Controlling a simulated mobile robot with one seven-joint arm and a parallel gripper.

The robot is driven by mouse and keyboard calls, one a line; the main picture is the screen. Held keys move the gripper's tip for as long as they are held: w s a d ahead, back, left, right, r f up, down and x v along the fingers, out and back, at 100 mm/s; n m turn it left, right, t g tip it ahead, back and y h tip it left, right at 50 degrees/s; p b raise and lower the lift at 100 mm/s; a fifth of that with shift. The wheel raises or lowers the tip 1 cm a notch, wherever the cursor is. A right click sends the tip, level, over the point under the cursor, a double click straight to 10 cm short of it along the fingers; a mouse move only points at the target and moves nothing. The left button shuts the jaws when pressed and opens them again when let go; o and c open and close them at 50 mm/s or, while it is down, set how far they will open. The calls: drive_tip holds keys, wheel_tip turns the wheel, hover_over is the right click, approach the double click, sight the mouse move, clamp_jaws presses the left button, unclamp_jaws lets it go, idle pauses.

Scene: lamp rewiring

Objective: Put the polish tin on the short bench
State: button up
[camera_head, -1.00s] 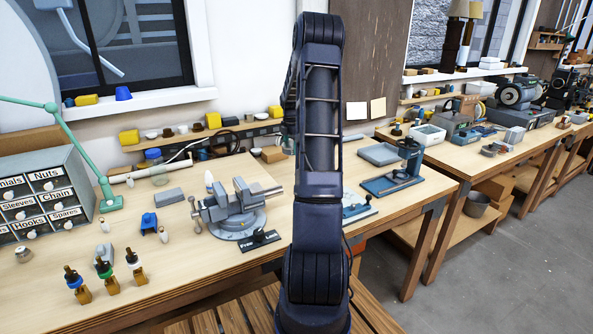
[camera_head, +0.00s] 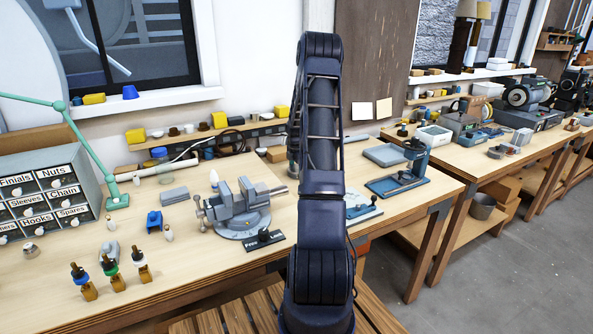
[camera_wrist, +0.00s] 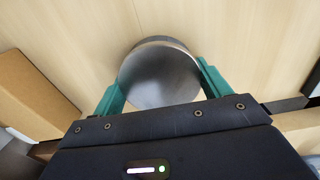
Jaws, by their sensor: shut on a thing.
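In the wrist view, my gripper (camera_wrist: 160,82) is shut on a round, dark grey metal tin (camera_wrist: 158,74), which I take to be the polish tin. Its green fingers press on both sides of it. A pale wood surface lies beyond the tin; I cannot tell whether the tin touches it. In the head view, my own arm hides the gripper and the tin. A wooden workbench (camera_head: 190,262) spans the left and middle, and another bench (camera_head: 462,172) stands at the right. I cannot tell which is the short bench.
The left workbench holds labelled drawers (camera_head: 47,200), a vise (camera_head: 236,205), several dropper bottles (camera_head: 113,272) and a green lamp arm (camera_head: 98,150). A brown box (camera_wrist: 35,95) is close at the gripper's left. Floor (camera_head: 500,285) is clear at the right.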

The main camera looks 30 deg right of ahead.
drive_tip(key=o, duration=1.1)
drive_tip(key=shift+c, duration=0.2)
wheel_tip(320, 180, up, 11)
drive_tip(key=s+a+r+m+t, duration=0.1)
drive_tip(key=s+a+r+m, duration=0.1)
drive_tip(key=s+a+r, duration=0.3)
drive_tip(key=s+a+r+m, duration=0.2)
drive_tip(key=a+r, duration=0.3)
drive_tip(key=r, duration=0.3)
drive_tip(key=s+a+r+m+t+h, duration=0.1)
drive_tip(key=s+a+r+m, duration=0.5)
drive_tip(key=s, duration=0.5)
drive_tip(key=s+a+r+m+t, duration=0.1)
drive_tip(key=s+a+r+m, duration=0.2)
drive_tip(key=s+a, duration=0.7)
drive_tip(key=s+a+f+m, duration=0.1)
drive_tip(key=s+m, duration=0.1)
drive_tip(key=s, duration=0.5)
drive_tip(key=s+a+f+m+t+y, duration=0.1)
drive_tip(key=s+m, duration=0.2)
drive_tip(key=s, duration=0.4)
drive_tip(key=shift+a+t, duration=0.25)
drive_tip(key=shift+t, duration=0.05)
